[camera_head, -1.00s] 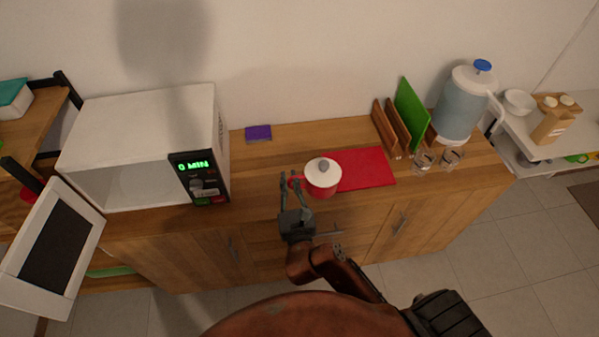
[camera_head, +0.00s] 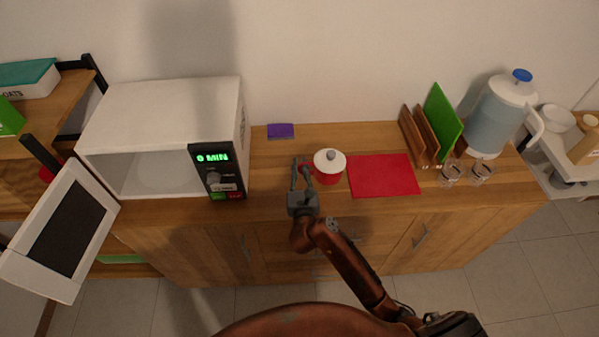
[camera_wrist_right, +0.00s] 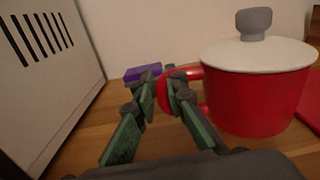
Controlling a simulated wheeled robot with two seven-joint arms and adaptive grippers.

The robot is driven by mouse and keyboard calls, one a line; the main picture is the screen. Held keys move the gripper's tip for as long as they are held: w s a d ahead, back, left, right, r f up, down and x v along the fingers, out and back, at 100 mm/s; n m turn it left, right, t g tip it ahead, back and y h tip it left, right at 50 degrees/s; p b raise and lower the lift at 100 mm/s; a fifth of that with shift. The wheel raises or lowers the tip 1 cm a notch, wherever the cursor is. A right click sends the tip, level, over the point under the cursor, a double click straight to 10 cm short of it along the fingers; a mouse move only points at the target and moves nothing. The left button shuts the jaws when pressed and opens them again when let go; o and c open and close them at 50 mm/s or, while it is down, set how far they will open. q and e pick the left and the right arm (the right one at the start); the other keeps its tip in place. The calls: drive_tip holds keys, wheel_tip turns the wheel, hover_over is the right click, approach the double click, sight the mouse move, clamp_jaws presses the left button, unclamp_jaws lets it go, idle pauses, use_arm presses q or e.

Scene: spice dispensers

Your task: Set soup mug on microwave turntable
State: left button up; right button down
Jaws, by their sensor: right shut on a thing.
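The soup mug (camera_head: 328,176) is red with a white lid and a grey knob, upright just left of the red mat. It also shows large in the right wrist view (camera_wrist_right: 258,95). My right gripper (camera_head: 302,166) is shut on the mug's red handle, seen between its fingers in the right wrist view (camera_wrist_right: 165,92). The microwave (camera_head: 160,100) stands at the left with its door (camera_head: 62,232) swung open and its display reading 0 MIN. The pale turntable (camera_head: 165,176) shows inside and is empty. My left gripper is not in view.
A purple block (camera_head: 281,131) lies near the wall. The red mat (camera_head: 384,176), a rack with boards (camera_head: 440,122), two glasses (camera_head: 452,173) and a water dispenser (camera_head: 497,117) are at the right. Bare counter lies between microwave and mug.

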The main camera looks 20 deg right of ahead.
sight(300, 172)
wheel_tip(300, 172, down, 3)
drive_tip(key=shift+f+b, duration=0.15)
drive_tip(key=shift+b, duration=0.45)
drive_tip(key=c, duration=2.4)
unclamp_jaws()
drive_tip(key=shift+f, duration=0.1)
drive_tip(key=o, duration=0.4)
drive_tip(key=shift+o, duration=0.2)
